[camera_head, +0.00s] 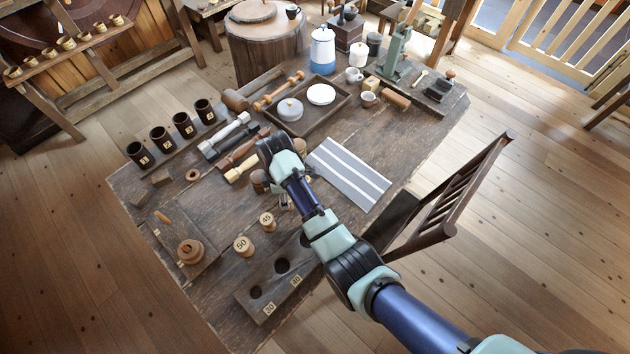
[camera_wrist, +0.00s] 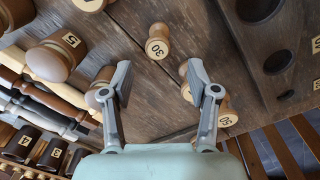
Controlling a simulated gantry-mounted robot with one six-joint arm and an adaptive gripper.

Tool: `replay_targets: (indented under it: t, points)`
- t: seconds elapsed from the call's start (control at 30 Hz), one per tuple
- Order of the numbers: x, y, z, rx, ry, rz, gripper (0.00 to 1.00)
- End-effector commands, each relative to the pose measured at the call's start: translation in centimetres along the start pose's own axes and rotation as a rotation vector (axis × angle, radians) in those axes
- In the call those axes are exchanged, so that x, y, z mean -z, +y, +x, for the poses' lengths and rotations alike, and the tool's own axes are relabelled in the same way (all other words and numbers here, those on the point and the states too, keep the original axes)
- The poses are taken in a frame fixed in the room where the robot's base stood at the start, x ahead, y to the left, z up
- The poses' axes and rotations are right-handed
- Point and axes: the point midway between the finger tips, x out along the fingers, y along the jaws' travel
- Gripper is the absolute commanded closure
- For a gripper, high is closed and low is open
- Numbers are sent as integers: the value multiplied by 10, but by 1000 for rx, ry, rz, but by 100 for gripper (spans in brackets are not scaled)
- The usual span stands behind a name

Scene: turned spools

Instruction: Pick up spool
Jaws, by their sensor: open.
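Turned wooden spools stand on the workbench. In the wrist view a small spool marked 30 (camera_wrist: 157,44) lies ahead of my gripper (camera_wrist: 150,82), between the lines of its two fingers. The fingers are apart and nothing is between them. Another numbered spool (camera_wrist: 227,113) shows partly behind the right finger, and one more (camera_wrist: 97,92) partly behind the left finger. In the head view, spools marked 50 (camera_head: 242,247) and 45 (camera_head: 267,222) stand left of my arm, which largely hides my gripper.
A dark block with round holes (camera_head: 290,285) lies at the bench's near edge; its holes also show in the wrist view (camera_wrist: 283,30). A striped cloth (camera_head: 349,173) lies right of my arm. Mallets, numbered cups (camera_head: 161,138) and a tray (camera_head: 338,109) fill the far side.

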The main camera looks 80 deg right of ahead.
Motion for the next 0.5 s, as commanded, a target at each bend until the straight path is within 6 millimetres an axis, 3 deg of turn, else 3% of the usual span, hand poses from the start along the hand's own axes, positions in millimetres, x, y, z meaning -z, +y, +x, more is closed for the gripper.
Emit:
replay_targets:
  t: [0.1, 0.5]
  points:
    - [-12, 3, -1, 31, -13, -11, 40]
    - [-11, 2, 29, 30, -13, -12, 40]
